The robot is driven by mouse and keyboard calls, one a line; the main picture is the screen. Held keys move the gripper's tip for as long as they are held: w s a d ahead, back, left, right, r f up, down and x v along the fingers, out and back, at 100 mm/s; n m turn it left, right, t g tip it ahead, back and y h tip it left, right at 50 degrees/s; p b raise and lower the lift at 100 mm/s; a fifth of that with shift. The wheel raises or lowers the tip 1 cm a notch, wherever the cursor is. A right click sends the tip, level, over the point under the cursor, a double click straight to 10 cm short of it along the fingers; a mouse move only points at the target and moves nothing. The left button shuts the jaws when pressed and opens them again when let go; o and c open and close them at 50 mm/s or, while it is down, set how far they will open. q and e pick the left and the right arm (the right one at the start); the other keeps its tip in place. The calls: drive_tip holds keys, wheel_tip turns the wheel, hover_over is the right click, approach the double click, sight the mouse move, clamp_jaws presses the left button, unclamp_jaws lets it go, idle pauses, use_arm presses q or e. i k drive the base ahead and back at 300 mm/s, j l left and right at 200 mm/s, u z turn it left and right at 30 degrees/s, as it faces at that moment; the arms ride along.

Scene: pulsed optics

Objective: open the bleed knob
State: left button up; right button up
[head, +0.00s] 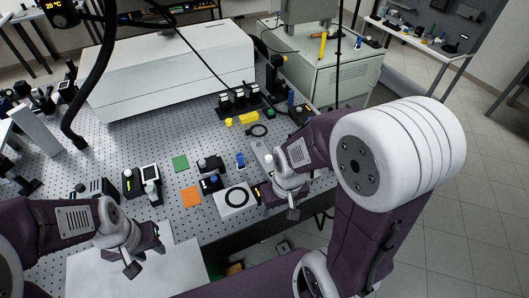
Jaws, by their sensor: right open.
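My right gripper (268,194) is open at the front right edge of the perforated optical table (120,150). A grey plate-like unit (258,150) with a small pale knob (268,159) on it lies just behind it, partly covered by my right arm. I cannot tell whether this is the bleed knob, and its setting is too small to read. No contact between the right gripper and the knob shows. My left gripper (148,252) is over a white sheet at the front left, apart from that unit; its jaw opening is unclear.
A large white housing (170,70) stands behind. A black hose (92,75) hangs at the left.

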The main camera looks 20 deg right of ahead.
sight(268, 158)
drive_tip(key=l+z, duration=0.1)
drive_tip(key=l, duration=0.2)
drive_tip(key=i+l, duration=0.1)
drive_tip(key=l, duration=0.2)
drive_tip(key=i+l+u, duration=0.15)
drive_tip(key=l, duration=0.25)
drive_tip(key=i+l+u, duration=0.1)
drive_tip(key=l, duration=0.3)
